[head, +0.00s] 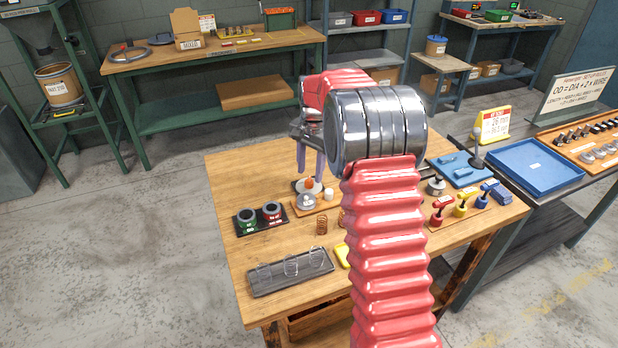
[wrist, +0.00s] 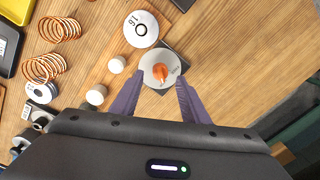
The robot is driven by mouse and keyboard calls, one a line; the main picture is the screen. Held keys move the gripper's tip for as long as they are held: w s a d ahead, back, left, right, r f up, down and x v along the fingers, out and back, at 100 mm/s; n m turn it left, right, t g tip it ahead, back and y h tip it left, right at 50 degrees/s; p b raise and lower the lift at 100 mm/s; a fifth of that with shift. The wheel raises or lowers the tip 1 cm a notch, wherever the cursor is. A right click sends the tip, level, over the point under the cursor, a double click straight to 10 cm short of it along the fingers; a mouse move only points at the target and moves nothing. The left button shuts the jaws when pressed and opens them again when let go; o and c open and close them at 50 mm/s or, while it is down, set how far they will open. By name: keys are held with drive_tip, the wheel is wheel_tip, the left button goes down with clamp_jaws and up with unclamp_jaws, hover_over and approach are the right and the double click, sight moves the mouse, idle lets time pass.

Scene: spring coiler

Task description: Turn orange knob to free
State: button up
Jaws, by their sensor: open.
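The orange knob (wrist: 158,74) sits on a round grey dial plate (wrist: 160,64) over a dark square base. In the wrist view it lies just beyond and between my gripper's fingertips (wrist: 155,83). My gripper is open, with one purple finger on each side of the dial and nothing between them that it grips. In the head view the orange knob (head: 309,183) shows small near the table's far side, with my gripper (head: 311,172) right above it. I cannot tell whether the fingers touch the dial. The lettering on the dial is too small to read.
Copper springs (wrist: 60,29) lie farther left.

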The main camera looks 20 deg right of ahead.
sight(309, 178)
drive_tip(key=shift+f, duration=1.7)
drive_tip(key=shift+c, duration=0.3)
drive_tip(key=c, duration=0.9)
drive_tip(key=shift+w+a, duration=0.1)
drive_tip(key=shift+a, duration=0.05)
clamp_jaws()
